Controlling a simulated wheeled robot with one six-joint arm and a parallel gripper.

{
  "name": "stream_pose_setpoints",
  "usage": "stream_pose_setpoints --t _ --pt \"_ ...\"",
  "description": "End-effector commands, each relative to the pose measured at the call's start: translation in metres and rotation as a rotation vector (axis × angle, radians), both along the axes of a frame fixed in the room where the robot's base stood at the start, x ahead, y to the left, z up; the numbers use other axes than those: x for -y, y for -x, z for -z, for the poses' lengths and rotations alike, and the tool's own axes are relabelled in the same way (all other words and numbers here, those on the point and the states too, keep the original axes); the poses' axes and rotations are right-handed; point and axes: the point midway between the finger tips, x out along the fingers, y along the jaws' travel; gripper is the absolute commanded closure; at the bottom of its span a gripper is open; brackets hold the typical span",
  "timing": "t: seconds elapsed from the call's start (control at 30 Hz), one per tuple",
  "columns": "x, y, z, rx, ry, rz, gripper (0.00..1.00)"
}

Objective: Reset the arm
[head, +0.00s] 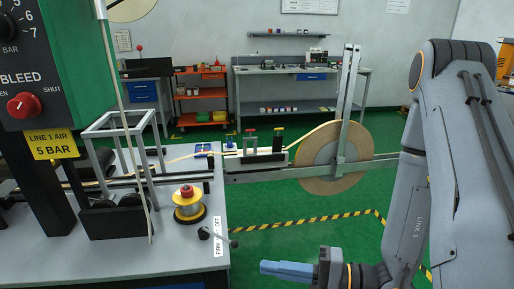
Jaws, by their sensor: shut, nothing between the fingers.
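My arm fills the right side of the head view, bent at the elbow with its forearm hanging down. My gripper (264,267) is near the bottom middle, pointing left. Its blue-grey fingers are shut with nothing held. It is over the green floor, to the right of the workbench (185,258) and apart from it.
A large tape reel (325,158) hangs on a metal frame beyond my gripper, its tape running left over the bench. Green floor (290,202) is clear behind my gripper.

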Motion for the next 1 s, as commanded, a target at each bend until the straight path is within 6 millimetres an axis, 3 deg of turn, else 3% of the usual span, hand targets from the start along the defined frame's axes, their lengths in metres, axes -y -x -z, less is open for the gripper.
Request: stream_pose_setpoints --t 0.13,0.23,0.33,0.47,0.63,0.8,1.0 --pt "-0.012 0.041 -0.013 -0.110 0.097 -0.256 1.00" --pt "-0.007 0.071 -0.013 -0.192 0.229 -0.421 1.00" --pt "0.008 0.094 -0.010 -0.255 0.400 -0.544 1.00" --pt "0.039 0.107 -0.003 -0.300 0.662 -0.635 1.00" --pt "0.088 0.092 -0.001 -0.279 1.026 -0.624 1.00" --pt "0.128 0.048 -0.016 -0.172 1.329 -0.487 1.00" --pt "0.146 0.005 -0.042 -0.045 1.493 -0.329 1.00"
